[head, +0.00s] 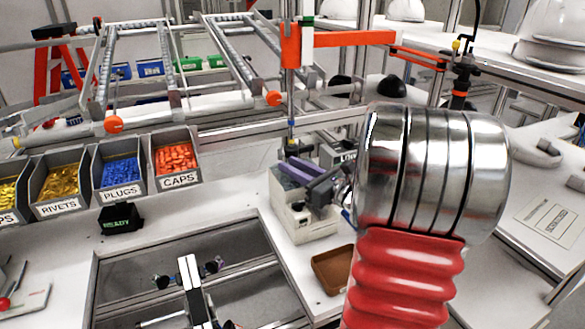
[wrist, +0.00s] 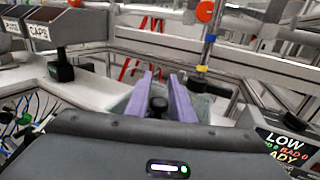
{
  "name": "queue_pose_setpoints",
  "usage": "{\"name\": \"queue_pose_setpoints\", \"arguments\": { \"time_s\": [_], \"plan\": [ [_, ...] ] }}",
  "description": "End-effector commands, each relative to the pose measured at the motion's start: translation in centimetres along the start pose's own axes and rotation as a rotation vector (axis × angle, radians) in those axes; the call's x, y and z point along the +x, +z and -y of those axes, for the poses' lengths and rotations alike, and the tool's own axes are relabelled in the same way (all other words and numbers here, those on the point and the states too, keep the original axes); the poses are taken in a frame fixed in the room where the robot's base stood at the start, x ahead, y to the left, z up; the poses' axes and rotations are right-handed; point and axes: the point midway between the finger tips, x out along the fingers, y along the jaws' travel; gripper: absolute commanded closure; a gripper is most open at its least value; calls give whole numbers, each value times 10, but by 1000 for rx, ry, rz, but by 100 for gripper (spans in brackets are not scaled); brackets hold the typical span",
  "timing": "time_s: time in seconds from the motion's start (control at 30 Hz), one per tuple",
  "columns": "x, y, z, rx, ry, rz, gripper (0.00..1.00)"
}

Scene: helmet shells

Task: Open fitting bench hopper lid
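The hopper (head: 300,226) is a pale grey box on the white bench, at the middle of the head view. My gripper (head: 305,172) is over its top, with two purple fingers and dark parts behind them. In the wrist view my gripper (wrist: 160,90) shows its purple fingers apart, so it is open. A dark knob (wrist: 157,104) stands between the fingers; it seems to be the lid's handle, and I cannot tell whether either finger touches it. The pale top around it (wrist: 205,108) looks flat. The lid's edges are mostly hidden by the gripper and arm.
A brown tray (head: 333,268) lies in front of the hopper. Bins of rivets (head: 62,183), plugs (head: 120,172) and caps (head: 175,160) stand at left. An orange-armed post (head: 291,100) rises behind the hopper. A recessed bay (head: 185,262) is at the front left.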

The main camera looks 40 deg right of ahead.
Motion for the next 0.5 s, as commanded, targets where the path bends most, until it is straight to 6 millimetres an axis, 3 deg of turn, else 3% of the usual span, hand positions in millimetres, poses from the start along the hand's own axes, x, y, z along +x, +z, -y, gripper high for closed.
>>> {"name": "queue_pose_setpoints", "arguments": {
  "time_s": [0.3,0.5],
  "plan": [
    [0,0,0,0,0,0,100],
    [0,0,0,0,0,0,100]
  ]
}}
